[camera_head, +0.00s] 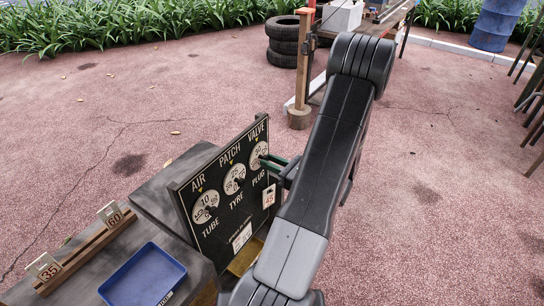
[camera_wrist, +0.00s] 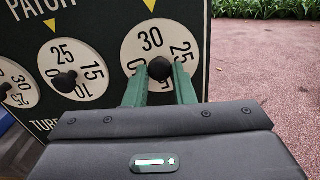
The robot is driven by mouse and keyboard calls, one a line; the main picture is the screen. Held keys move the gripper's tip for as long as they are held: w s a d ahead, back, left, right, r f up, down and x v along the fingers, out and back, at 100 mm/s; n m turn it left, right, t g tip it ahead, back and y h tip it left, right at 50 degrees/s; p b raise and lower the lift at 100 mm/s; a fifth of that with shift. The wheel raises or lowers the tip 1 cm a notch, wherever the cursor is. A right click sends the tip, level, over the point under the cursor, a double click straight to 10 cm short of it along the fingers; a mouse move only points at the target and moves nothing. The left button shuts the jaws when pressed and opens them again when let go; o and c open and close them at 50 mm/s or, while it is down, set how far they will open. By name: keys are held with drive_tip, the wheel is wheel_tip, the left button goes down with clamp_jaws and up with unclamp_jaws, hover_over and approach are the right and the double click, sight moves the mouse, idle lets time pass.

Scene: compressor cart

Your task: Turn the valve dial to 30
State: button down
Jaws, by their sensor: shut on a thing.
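The black board (camera_head: 225,195) stands upright with three white dials labelled AIR, PATCH and VALVE. The valve dial (camera_head: 257,152) is the rightmost; in the wrist view it (camera_wrist: 136,50) shows 30 at its top, close below the yellow pointer (camera_wrist: 150,4), with 25 to the right. Its dark round knob (camera_wrist: 160,69) sits between the green fingers of my gripper (camera_wrist: 160,75). My gripper is shut on this knob. The lower part of the dial is hidden by my gripper. In the head view my gripper (camera_head: 272,161) reaches the dial from the right.
The patch dial (camera_head: 234,179) and air dial (camera_head: 206,207) are to the left. A 45 card (camera_head: 269,197) is on the board. A blue tray (camera_head: 143,277) and a wooden rail (camera_head: 85,250) with 35 and 60 cards lie at front left. Tyres (camera_head: 284,40) stand behind; open ground lies right.

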drive_tip(key=shift+m+p, duration=0.7)
drive_tip(key=shift+m, duration=0.4)
drive_tip(key=shift+f, duration=0.1)
drive_tip(key=c, duration=1.2)
unclamp_jaws()
drive_tip(key=shift+s+d, duration=0.1)
drive_tip(key=v, duration=1.3)
drive_tip(key=shift+s+d+b, duration=0.2)
drive_tip(key=shift+d+b, duration=0.1)
drive_tip(key=shift+b, duration=0.1)
